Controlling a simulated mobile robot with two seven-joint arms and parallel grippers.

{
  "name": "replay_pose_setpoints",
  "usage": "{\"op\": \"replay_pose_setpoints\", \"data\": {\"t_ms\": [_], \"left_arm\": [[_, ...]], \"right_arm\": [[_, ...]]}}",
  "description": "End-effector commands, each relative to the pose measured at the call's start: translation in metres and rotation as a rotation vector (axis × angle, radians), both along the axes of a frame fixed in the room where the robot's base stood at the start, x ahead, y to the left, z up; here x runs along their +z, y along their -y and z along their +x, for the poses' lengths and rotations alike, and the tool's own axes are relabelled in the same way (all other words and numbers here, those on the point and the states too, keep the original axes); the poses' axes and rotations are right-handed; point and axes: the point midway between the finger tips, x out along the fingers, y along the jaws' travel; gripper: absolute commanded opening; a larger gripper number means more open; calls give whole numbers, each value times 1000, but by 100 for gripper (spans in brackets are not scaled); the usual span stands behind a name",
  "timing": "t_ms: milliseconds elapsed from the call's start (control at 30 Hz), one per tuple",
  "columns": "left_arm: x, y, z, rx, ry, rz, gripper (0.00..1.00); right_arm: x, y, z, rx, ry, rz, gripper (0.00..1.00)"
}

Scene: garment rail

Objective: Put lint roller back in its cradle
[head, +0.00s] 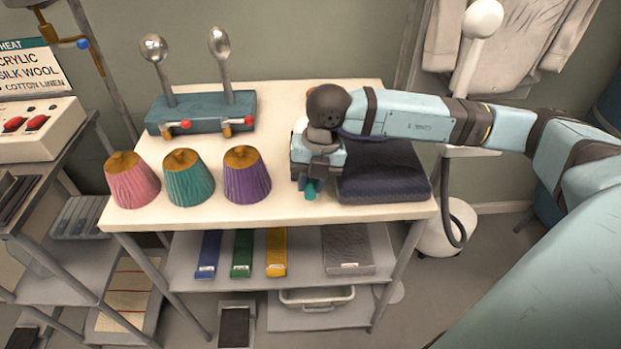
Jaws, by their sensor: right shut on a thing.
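My right gripper (311,184) points down over the tabletop, left of a folded dark navy cloth. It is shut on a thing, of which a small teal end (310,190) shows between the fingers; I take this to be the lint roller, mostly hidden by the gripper. A bit of something white (299,125) shows behind the wrist; I cannot tell what it is. I cannot make out the cradle; it may be hidden behind my gripper and arm. My left gripper is not in view.
The white table (290,95) holds the navy cloth (385,172), pink (131,181), teal (187,180) and purple (246,177) covered cones, and a blue block (200,112) with two metal-ended levers. Folded cloths lie on the shelf below. A steamer pole stands right.

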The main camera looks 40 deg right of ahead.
Motion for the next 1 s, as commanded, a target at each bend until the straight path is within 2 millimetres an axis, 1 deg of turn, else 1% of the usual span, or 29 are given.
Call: {"op": "replay_pose_setpoints", "data": {"t_ms": [33,67,100,133,167,433,567,600,667,833,1000], "left_arm": [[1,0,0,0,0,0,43],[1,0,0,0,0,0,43],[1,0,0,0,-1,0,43],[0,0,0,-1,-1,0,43],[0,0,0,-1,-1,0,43],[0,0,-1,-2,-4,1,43],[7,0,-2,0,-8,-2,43],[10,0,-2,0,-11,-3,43],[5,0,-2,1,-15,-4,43],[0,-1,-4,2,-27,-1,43],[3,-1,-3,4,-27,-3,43]], "right_arm": [[1,0,0,0,1,0,0],[1,0,0,0,0,0,27],[1,0,0,0,0,0,36],[1,0,0,0,1,-1,43],[1,0,0,0,1,-1,48],[2,0,0,0,1,-1,48],[13,0,0,0,2,0,48],[18,0,0,0,2,0,48],[25,2,0,-1,4,0,48],[63,11,-1,-1,4,0,48],[98,18,-2,-1,3,-1,48]]}}
